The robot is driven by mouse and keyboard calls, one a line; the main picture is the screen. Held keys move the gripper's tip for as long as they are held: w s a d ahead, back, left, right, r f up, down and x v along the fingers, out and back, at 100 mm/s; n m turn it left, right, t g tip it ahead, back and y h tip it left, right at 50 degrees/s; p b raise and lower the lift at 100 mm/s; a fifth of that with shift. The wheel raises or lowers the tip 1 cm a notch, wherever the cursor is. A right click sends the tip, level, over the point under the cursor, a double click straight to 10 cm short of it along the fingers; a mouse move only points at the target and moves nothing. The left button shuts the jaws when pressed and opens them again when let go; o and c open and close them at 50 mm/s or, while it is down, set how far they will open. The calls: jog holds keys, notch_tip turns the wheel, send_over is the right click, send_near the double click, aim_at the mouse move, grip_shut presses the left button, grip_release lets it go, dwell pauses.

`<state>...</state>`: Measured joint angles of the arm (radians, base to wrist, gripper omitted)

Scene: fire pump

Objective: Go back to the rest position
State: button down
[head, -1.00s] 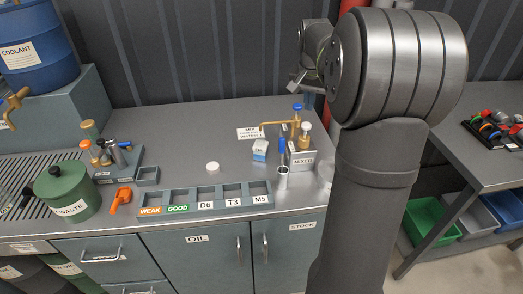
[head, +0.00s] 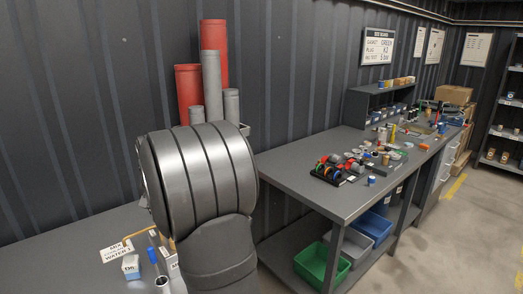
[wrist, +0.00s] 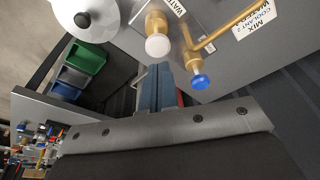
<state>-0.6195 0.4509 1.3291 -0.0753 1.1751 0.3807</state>
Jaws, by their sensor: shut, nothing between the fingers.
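My gripper shows in the wrist view (wrist: 163,90), its two blue-grey fingers together with nothing between them. It hangs near the brass taps; I cannot tell whether it touches anything. A tap with a white knob (wrist: 157,45) is just above the fingertips in that view, and a brass tap with a blue knob (wrist: 200,82) is to their right. In the head view my arm hides the gripper and most of the taps.
A mix label (head: 117,250) and a small blue-and-white box (head: 131,267) are left of my arm. Red tubes (head: 214,55) and grey tubes stand behind it. A second bench (head: 290,180) on the right carries coloured parts (head: 337,170), with a green bin (head: 315,265) below. Open floor lies at right.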

jog(key=shift+f, duration=1.4)
